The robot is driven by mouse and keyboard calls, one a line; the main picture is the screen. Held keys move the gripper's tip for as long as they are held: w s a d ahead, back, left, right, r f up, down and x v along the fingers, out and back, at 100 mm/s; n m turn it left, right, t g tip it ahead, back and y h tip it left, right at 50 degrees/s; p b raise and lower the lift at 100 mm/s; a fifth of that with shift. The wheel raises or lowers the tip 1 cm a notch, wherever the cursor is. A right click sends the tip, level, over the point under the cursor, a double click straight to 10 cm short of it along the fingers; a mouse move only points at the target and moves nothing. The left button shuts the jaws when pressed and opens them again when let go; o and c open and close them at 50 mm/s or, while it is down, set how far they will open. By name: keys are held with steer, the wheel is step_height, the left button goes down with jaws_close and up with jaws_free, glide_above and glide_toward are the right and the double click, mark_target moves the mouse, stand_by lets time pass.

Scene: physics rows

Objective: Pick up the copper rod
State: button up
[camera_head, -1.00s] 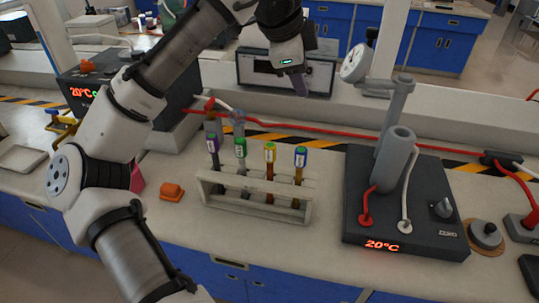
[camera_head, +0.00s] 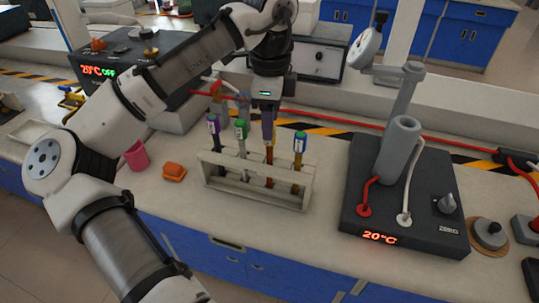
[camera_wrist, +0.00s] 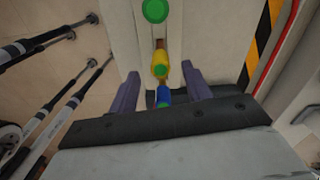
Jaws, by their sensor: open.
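Several capped rods stand upright in a pale rack (camera_head: 225,188) in the head view. The copper-coloured rod (camera_head: 269,172) is third from the left; its yellow cap (camera_wrist: 160,66) shows in the wrist view. A blue-capped rod (camera_head: 299,160), also brownish, stands to its right. Green-capped (camera_head: 241,145) and purple-capped (camera_head: 213,140) rods stand to its left. My gripper (camera_head: 268,135) points down over the copper rod, its fingers hiding the cap in the head view. In the wrist view my gripper (camera_wrist: 161,88) is open, with the yellow and blue caps (camera_wrist: 164,97) appearing between its fingers; contact is unclear.
A black heater unit (camera_head: 400,225) reading 20°C, with a grey cylinder (camera_head: 400,150), stands right of the rack. An orange block (camera_head: 174,172) and a pink cup (camera_head: 136,156) lie left. A red hose (camera_head: 350,124) runs behind. Bare bench lies in front.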

glide_above(270, 162)
steer(key=shift+w+f+p, duration=0.2)
steer(key=shift+f+p, duration=0.05)
steer(key=shift+f, duration=1.25)
steer(key=shift+w+f+p, duration=0.2)
steer(key=shift+f, duration=1.25)
jaws_close()
